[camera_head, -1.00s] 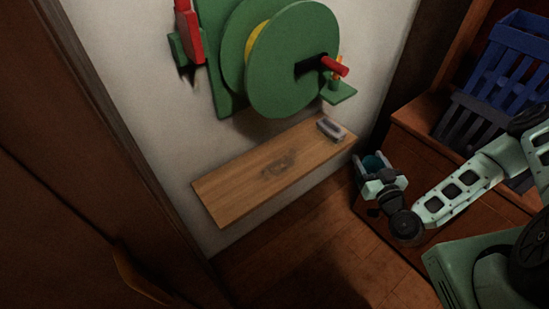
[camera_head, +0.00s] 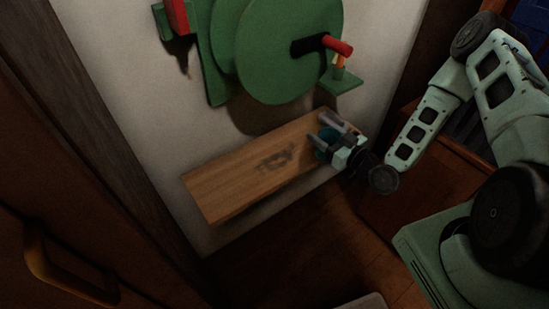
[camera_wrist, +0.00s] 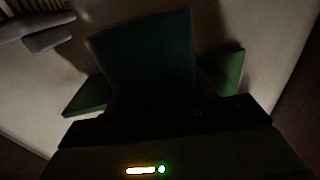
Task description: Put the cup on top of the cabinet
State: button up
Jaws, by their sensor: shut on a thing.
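The teal cup (camera_head: 322,152) is held in my gripper (camera_head: 325,146), at the right end of the wooden wall shelf in the head view. Most of the cup is hidden by the gripper. A brown wooden cabinet (camera_head: 385,205) stands at the right, behind and below my arm, and is mostly hidden.
The wooden shelf (camera_head: 225,185) is bare in its left and middle parts. A large green reel (camera_head: 285,50) with a red handle hangs just above. A brown door (camera_head: 50,190) with a handle is at left. A blue crate (camera_head: 530,25) is at upper right.

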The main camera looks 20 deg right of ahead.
jog(key=w+a+r+n+g+y+b, duration=0.3)
jog(key=w+a+r+n+y+b, duration=0.15)
jog(key=w+b, duration=0.3)
jog(key=shift+m, duration=0.45)
jog(key=f, duration=0.9)
jog(key=shift+w+a+f+b, duration=0.3)
jog(key=shift+a+f, duration=0.05)
jog(key=shift+a, duration=0.05)
jog(key=shift+f, duration=0.2)
jog(key=o, duration=1.2)
jog(key=shift+r, duration=0.1)
jog(key=shift+r, duration=0.1)
